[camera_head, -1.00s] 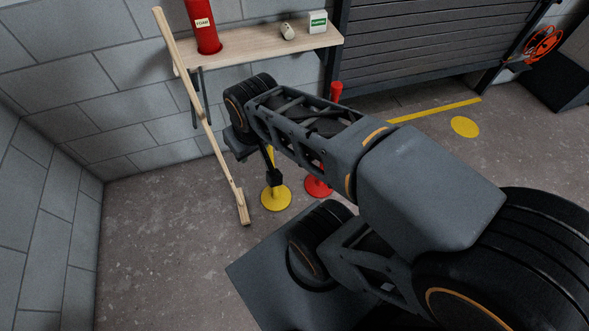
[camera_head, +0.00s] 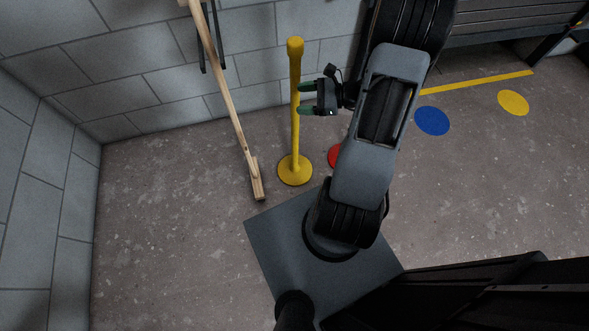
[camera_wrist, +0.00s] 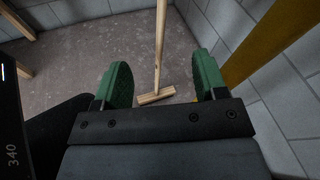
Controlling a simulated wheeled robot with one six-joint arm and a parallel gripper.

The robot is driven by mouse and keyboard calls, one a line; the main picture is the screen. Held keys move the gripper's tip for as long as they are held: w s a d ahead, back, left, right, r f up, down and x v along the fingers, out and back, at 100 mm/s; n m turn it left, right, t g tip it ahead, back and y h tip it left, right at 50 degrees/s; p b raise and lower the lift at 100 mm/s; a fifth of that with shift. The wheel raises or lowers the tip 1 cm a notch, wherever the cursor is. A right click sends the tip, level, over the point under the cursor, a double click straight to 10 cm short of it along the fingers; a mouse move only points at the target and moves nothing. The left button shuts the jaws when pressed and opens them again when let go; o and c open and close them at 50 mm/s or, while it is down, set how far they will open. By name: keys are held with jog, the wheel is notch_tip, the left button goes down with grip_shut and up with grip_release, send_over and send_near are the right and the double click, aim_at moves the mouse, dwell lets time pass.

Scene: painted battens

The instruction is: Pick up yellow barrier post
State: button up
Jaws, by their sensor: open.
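The yellow barrier post (camera_head: 295,130) stands upright on its round base on the floor, left of my arm in the head view. My gripper (camera_head: 303,98) is open, with its green fingers pointing left at the upper half of the post. In the wrist view the post (camera_wrist: 268,42) crosses the upper right, outside the right finger. The space between the fingers of my gripper (camera_wrist: 161,66) holds nothing; only floor and a wooden piece show beyond it. I cannot tell whether a finger touches the post.
A wooden prop (camera_head: 233,115) leans left of the post, its foot on the floor; it also shows in the wrist view (camera_wrist: 160,50). A red base (camera_head: 334,156) is partly hidden by my arm. Block wall (camera_head: 130,60) stands behind. Floor at the left is clear.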

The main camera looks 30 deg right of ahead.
aim_at(299, 96)
jog(key=d+f+m+t+h+b, duration=0.3)
jog(key=d+f+m+t, duration=0.35)
jog(key=d+f, duration=0.2)
jog(key=shift+m, duration=0.65)
jog(key=x, duration=0.8)
jog(key=shift+w+d+f+b, duration=0.2)
jog(key=shift+f+b, duration=0.15)
jog(key=shift+b, duration=0.05)
jog(key=b+x, duration=0.1)
jog(key=x, duration=0.5)
jog(key=shift+r, duration=0.15)
grip_shut()
jog(key=shift+d+r, duration=0.1)
